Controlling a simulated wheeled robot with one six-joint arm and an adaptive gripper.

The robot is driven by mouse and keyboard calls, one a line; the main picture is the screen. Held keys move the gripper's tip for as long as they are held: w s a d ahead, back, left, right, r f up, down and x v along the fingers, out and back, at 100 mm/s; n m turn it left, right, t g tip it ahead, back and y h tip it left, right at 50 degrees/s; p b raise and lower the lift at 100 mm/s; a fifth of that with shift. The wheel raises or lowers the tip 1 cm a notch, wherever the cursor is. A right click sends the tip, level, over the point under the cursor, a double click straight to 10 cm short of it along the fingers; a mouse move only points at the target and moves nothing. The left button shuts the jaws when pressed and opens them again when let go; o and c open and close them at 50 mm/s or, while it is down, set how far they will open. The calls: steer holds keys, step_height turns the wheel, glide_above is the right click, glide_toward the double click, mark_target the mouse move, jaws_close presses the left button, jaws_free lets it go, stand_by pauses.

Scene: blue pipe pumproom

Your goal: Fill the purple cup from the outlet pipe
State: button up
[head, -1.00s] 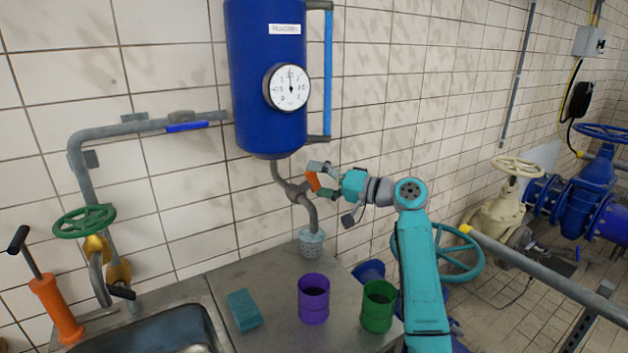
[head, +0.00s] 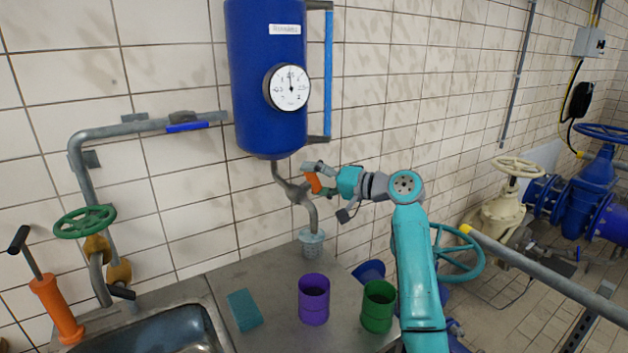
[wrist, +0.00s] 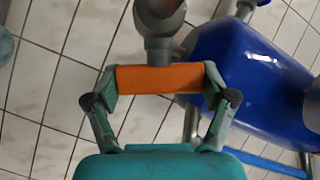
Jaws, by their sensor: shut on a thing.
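The purple cup (head: 314,301) stands upright on the grey counter, in front of the outlet pipe (head: 313,216) and apart from it. The outlet pipe bends down from the blue tank (head: 268,90). Its lower end is at a pale blue speckled cup-like vessel (head: 312,244). My gripper (head: 316,181) is at the valve on this pipe, shut on the orange handle (wrist: 160,79). In the wrist view the handle lies across between both fingers, against the grey valve body (wrist: 160,25). No water is visible. The inside of the purple cup looks dark.
A green cup (head: 378,308) stands right of the purple cup, close to my arm. A teal sponge (head: 244,310) lies left of it, beside the sink (head: 170,335). A green valve wheel (head: 84,221) and an orange hand pump (head: 56,310) are at far left.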

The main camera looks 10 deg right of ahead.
steer(key=shift+m+h, duration=0.8)
steer(key=shift+h, duration=0.1)
steer(key=o, duration=1)
steer(key=shift+d, duration=0.1)
steer(key=v, duration=1.2)
